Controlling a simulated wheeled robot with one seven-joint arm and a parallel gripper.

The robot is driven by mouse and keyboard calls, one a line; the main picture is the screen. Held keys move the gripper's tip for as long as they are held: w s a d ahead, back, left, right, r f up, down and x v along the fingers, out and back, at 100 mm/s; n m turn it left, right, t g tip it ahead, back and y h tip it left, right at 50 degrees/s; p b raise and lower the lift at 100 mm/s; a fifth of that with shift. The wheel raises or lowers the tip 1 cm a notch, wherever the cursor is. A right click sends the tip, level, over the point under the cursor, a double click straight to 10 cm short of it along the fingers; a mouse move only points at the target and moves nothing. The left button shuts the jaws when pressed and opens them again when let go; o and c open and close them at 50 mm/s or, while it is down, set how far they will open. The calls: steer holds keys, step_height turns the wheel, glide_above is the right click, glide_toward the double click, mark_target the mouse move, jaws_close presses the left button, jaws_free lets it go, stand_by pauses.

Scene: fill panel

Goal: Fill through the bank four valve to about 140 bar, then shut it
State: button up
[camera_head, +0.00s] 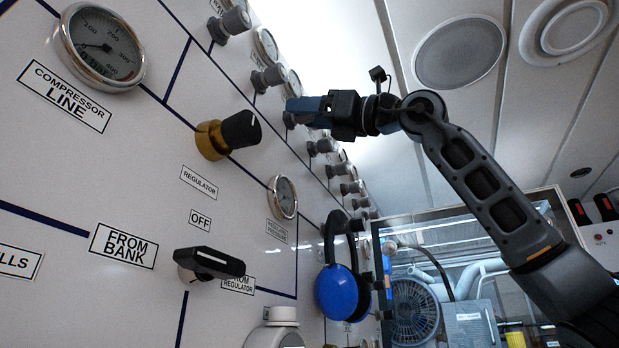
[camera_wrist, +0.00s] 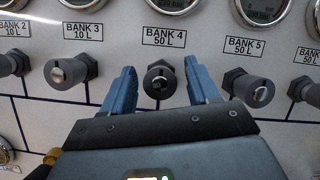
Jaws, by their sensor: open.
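In the wrist view the bank four valve (camera_wrist: 160,82), a dark knob, sits on the white panel under the label BANK 4 50 L (camera_wrist: 164,38). My gripper (camera_wrist: 160,70) is open, with one blue finger on each side of this knob. Gaps show between the fingers and the knob, and I cannot tell how deep they reach. The gauge above it (camera_wrist: 174,4) is cut off at the top, so its reading cannot be told. In the head view my gripper (camera_head: 300,108) is at the row of knobs and partly hides them.
The bank three knob (camera_wrist: 70,72) and bank five knob (camera_wrist: 248,86) stand close on either side. Nearer in the head view are the compressor gauge (camera_head: 102,45), regulator knob (camera_head: 230,134) and from-bank lever (camera_head: 209,262). Blue ear defenders (camera_head: 338,290) hang on the panel below.

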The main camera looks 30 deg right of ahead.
steer(key=shift+c, duration=0.2)
steer(key=c, duration=1)
steer(key=shift+n, duration=0.3)
